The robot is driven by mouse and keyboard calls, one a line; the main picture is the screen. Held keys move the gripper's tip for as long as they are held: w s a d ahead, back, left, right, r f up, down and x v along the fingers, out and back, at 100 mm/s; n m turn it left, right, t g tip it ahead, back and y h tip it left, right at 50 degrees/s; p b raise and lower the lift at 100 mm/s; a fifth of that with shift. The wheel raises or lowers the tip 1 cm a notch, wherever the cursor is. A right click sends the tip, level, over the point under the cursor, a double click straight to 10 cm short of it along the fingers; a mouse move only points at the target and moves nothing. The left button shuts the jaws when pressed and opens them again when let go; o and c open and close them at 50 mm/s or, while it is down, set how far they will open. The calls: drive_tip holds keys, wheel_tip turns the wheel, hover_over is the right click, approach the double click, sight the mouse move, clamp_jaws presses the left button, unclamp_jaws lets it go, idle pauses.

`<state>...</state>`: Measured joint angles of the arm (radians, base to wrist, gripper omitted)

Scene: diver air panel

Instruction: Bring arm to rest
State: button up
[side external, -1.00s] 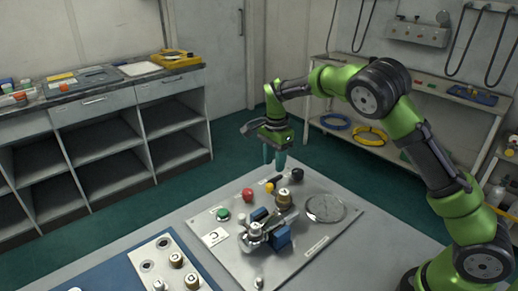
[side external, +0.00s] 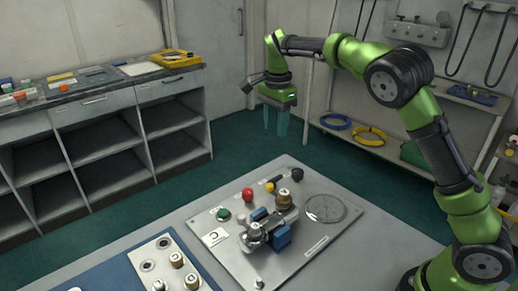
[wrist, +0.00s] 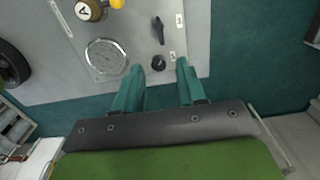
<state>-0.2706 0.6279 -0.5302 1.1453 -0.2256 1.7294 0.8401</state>
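My gripper (side external: 276,122) hangs in the air beyond the far edge of the air panel (side external: 218,247), fingers pointing down. In the wrist view my gripper (wrist: 160,78) shows two teal fingers set apart with nothing between them.
A blue mat (side external: 105,270) with a fitting plate (side external: 163,262) lies at the near left. A counter with cabinets (side external: 110,125) stands at the back left. A shelf with a yellow hose coil (side external: 369,137) stands behind my arm. The air around my gripper looks clear.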

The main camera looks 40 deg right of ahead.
drive_tip(key=s+a+r+n+t+y, duration=0.1)
drive_tip(key=s+a+n+t, duration=0.1)
drive_tip(key=s+n, duration=0.5)
drive_tip(key=s+a+r+n+t+y, duration=0.1)
drive_tip(key=s+n+t, duration=0.4)
drive_tip(key=s, duration=1.5)
drive_tip(key=shift+a+r+n, duration=0.7)
drive_tip(key=shift+a+n, duration=0.35)
drive_tip(key=shift+n, duration=0.05)
